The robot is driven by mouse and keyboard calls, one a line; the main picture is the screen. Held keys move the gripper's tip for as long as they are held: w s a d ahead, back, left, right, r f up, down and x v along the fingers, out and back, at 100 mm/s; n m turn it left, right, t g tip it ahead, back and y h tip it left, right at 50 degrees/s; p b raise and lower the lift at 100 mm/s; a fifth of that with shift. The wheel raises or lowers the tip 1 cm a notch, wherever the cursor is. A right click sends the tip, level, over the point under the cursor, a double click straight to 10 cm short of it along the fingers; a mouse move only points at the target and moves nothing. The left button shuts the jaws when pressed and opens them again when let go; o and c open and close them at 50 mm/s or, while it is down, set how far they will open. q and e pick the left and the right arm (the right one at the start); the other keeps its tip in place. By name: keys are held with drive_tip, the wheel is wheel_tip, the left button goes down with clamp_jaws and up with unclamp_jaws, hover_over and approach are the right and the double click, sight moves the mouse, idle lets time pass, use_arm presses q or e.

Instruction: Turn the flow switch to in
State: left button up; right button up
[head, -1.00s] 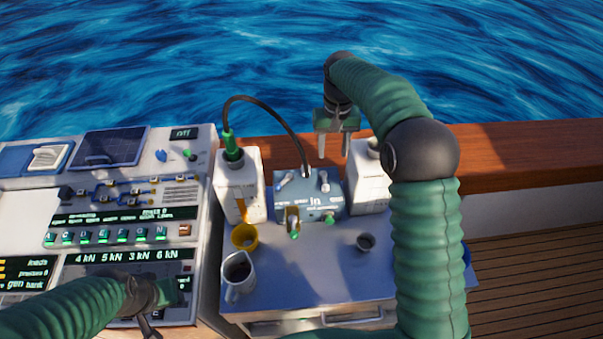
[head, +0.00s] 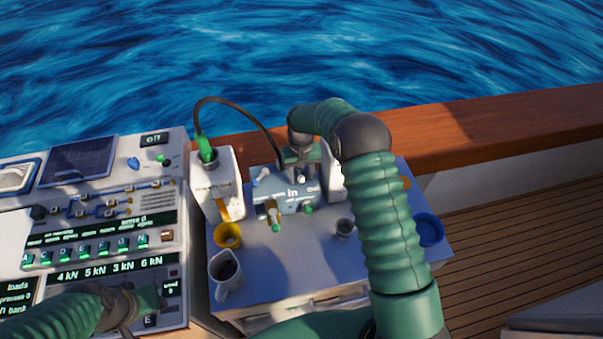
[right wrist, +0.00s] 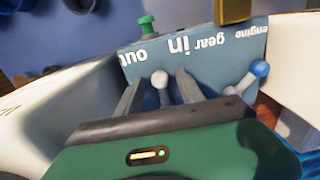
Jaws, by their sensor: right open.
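A blue-grey box (head: 288,201) with the words "engine", "gear", "in" and "out" stands on the bench; its lettering is upside down in the right wrist view (right wrist: 196,52). "In" is the largest word. A short lever with a white ball knob (right wrist: 160,79) stands on the box; I cannot tell whether it is the flow switch. My right gripper (head: 301,176) is open over the box, its fingers on either side of that knob, not visibly closed on it. A second lever has a blue knob (right wrist: 259,69). My left gripper (head: 146,302) is low over the console, its jaws unclear.
White containers stand on both sides of the box, the left one (head: 217,186) with a green plug and black cable. A yellow cup (head: 228,235), a pitcher (head: 225,274) and a small dark cup (head: 345,228) sit in front. A panelled console (head: 100,222) is at left.

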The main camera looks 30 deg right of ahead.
sight(288, 179)
drive_tip(key=shift+a, duration=0.2)
drive_tip(key=shift+c, duration=0.3)
drive_tip(key=shift+d, duration=0.3)
clamp_jaws()
use_arm(q)
drive_tip(key=shift+a, duration=0.1)
use_arm(e)
drive_tip(key=shift+a, duration=0.1)
